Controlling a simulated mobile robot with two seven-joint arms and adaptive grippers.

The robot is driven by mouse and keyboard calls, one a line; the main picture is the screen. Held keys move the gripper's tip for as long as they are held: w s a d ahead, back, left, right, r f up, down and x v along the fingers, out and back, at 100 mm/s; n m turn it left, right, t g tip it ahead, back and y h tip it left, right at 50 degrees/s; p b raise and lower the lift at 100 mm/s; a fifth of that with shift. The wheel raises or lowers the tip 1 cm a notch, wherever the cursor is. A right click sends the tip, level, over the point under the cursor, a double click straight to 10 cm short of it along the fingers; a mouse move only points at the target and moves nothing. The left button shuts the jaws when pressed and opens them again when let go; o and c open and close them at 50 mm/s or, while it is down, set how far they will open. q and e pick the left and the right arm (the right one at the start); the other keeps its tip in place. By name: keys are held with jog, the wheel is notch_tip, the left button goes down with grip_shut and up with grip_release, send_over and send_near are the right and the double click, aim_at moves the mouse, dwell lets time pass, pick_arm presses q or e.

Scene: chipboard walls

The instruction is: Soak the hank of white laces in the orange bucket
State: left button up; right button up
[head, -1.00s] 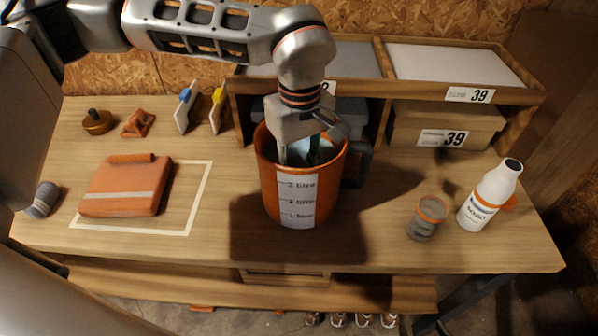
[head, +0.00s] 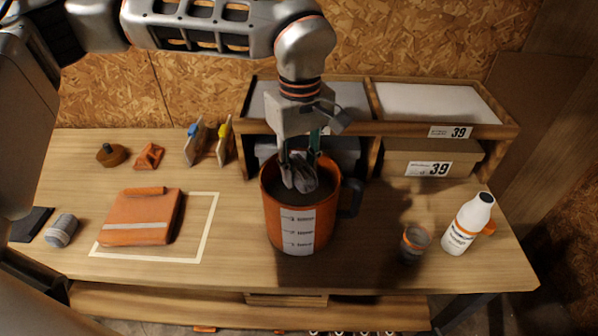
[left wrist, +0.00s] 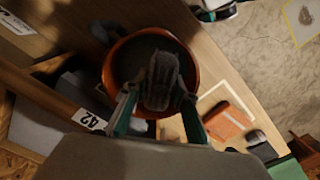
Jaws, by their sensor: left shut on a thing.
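The orange bucket (head: 272,222) stands on the bench, with a white measure label on its front and dark liquid inside. It also shows in the left wrist view (left wrist: 112,62). My left gripper (head: 299,160) is over the bucket's mouth, pointing down, its fingers shut on the hank of laces (head: 304,178). The hank looks grey rather than white and hangs in a bunch within the rim. In the left wrist view the hank (left wrist: 161,80) sits between the fingertips, above the dark liquid. I cannot tell whether its lower end touches the liquid. My right gripper is not in view.
A wooden shelf (head: 372,128) with boxes stands behind the bucket. A cup (head: 414,245) and a white bottle (head: 468,224) stand to the right. Bench between outline and bucket is clear.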

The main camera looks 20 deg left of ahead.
pick_arm(q)
notch_tip(320, 180, up, 4)
jog(key=p, duration=0.2)
jog(key=shift+r+p, duration=0.15)
jog(key=shift+p, duration=0.2)
jog(key=shift+r+p, duration=0.75)
jog(key=shift+r, duration=0.45)
notch_tip(320, 180, up, 3)
jog(key=shift+f, duration=0.2)
notch_tip(320, 180, up, 2)
jog(key=shift+r, duration=0.1)
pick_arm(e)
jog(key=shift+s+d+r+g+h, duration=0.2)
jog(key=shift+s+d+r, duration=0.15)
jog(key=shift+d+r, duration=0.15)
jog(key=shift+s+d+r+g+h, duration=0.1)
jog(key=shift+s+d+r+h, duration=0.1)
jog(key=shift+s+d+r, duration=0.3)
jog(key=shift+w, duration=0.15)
